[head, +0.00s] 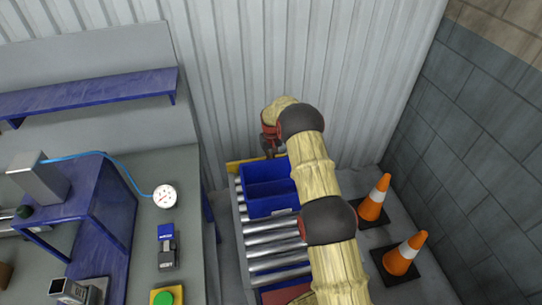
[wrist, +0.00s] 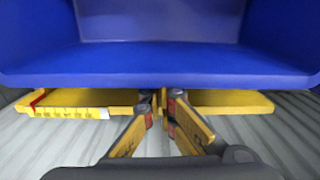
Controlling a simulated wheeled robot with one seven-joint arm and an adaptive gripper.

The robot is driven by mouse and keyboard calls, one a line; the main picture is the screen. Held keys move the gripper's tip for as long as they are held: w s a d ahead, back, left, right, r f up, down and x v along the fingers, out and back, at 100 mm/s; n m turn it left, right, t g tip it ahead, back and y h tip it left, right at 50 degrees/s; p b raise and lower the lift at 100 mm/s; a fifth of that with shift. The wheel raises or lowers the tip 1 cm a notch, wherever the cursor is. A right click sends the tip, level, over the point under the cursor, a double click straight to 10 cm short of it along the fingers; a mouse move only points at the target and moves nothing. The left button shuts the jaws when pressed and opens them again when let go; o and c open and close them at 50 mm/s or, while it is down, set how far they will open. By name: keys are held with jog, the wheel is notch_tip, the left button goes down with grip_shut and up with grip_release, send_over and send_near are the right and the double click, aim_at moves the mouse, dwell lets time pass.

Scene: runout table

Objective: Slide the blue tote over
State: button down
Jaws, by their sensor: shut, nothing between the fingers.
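The blue tote (head: 272,207) sits on the roller table (head: 270,247) at its far end, by the yellow end bar (head: 236,166). It looks empty in the part I can see; my arm covers its right side. My gripper (head: 270,153) is at the tote's far side, partly hidden by my arm. In the wrist view the tote's wall (wrist: 160,64) fills the top. My gripper's fingertips (wrist: 162,98) are together just below its edge, with nothing between them. I cannot tell whether they touch the tote. The yellow bar (wrist: 65,105) with a marked scale shows behind the fingers.
Another blue container (head: 270,294) with something red inside stands at the near end of the rollers. Two orange cones (head: 374,200) (head: 403,254) stand right of the table. A workbench (head: 185,225) is at left, a corrugated wall (head: 235,70) behind. Bare rollers lie between the containers.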

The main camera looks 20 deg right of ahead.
aim_at(272, 172)
notch_tip(272, 172, down, 6)
jog(key=shift+f+b, duration=0.2)
jog(key=shift+b, duration=0.25)
jog(key=shift+s, duration=0.1)
jog(key=shift+s+r, duration=0.1)
jog(key=shift+s, duration=0.3)
jog(key=s+a+p, duration=0.1)
jog(key=s, duration=0.6)
jog(key=s+a+p, duration=0.1)
jog(key=s+p, duration=0.1)
jog(key=s, duration=0.6)
jog(key=s+a+p, duration=0.1)
jog(key=s+p, duration=0.1)
jog(key=s, duration=0.6)
jog(key=shift+a, duration=0.35)
jog(key=shift+p, duration=0.3)
